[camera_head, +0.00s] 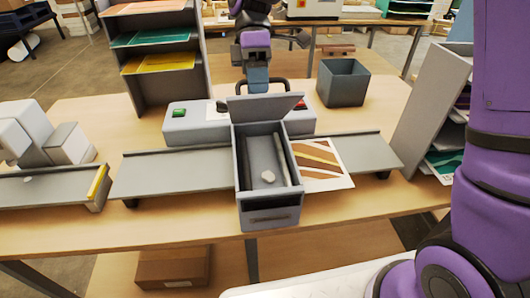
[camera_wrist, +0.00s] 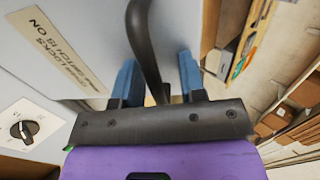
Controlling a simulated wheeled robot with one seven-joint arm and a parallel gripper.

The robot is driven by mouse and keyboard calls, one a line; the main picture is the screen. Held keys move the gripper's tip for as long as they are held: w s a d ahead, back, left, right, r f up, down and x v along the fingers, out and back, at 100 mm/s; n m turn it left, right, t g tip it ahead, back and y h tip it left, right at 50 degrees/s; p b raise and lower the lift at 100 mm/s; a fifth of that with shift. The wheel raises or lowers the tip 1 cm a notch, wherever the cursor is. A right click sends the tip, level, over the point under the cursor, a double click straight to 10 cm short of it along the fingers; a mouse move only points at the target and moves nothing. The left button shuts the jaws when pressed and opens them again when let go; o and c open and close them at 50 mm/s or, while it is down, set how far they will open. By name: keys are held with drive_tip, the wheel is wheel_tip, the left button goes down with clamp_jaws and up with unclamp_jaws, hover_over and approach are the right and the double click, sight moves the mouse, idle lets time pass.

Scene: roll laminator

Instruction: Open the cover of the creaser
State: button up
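The creaser (camera_head: 269,205) is a grey open-topped box in the middle of the table. Its cover (camera_head: 266,106) is raised at the back, so the rollers inside show. A black handle (camera_head: 286,84) shows behind the cover. My gripper (camera_head: 257,85) is at this handle, beyond the raised cover. In the wrist view, my gripper's two blue fingers (camera_wrist: 158,75) stand apart on either side of the curved black handle (camera_wrist: 143,35).
Grey feed tables flank the creaser at left (camera_head: 170,172) and right (camera_head: 365,150). A striped print (camera_head: 325,172) lies at right. A dark bin (camera_head: 343,84) and a paper rack (camera_head: 150,60) stand behind. A grey shelf (camera_head: 430,95) is at right. The wrist view shows a dial (camera_wrist: 24,129).

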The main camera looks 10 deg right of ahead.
drive_tip(key=s+f+t, duration=0.4)
drive_tip(key=s+f, duration=0.3)
drive_tip(key=f, duration=0.1)
drive_tip(key=shift+a+f, duration=0.15)
drive_tip(key=shift+f, duration=0.25)
drive_tip(key=s+d+r+m+t, duration=0.3)
drive_tip(key=d+r+m+t, duration=0.2)
drive_tip(key=d+r+m, duration=0.5)
drive_tip(key=s+d+r+m+t, duration=0.2)
drive_tip(key=s+d+r+m, duration=0.25)
drive_tip(key=d, duration=0.25)
drive_tip(key=s+d+r+m+t, duration=0.3)
drive_tip(key=s+d, duration=0.2)
drive_tip(key=d, duration=0.1)
drive_tip(key=w+a+f+n+g, duration=0.45)
drive_tip(key=w+a+n, duration=0.25)
drive_tip(key=a+n, duration=0.3)
drive_tip(key=w+a+f+n+g, duration=0.4)
drive_tip(key=w+a+f+n, duration=0.3)
drive_tip(key=a, duration=0.4)
drive_tip(key=x, duration=0.9)
drive_tip(key=shift+s, duration=0.3)
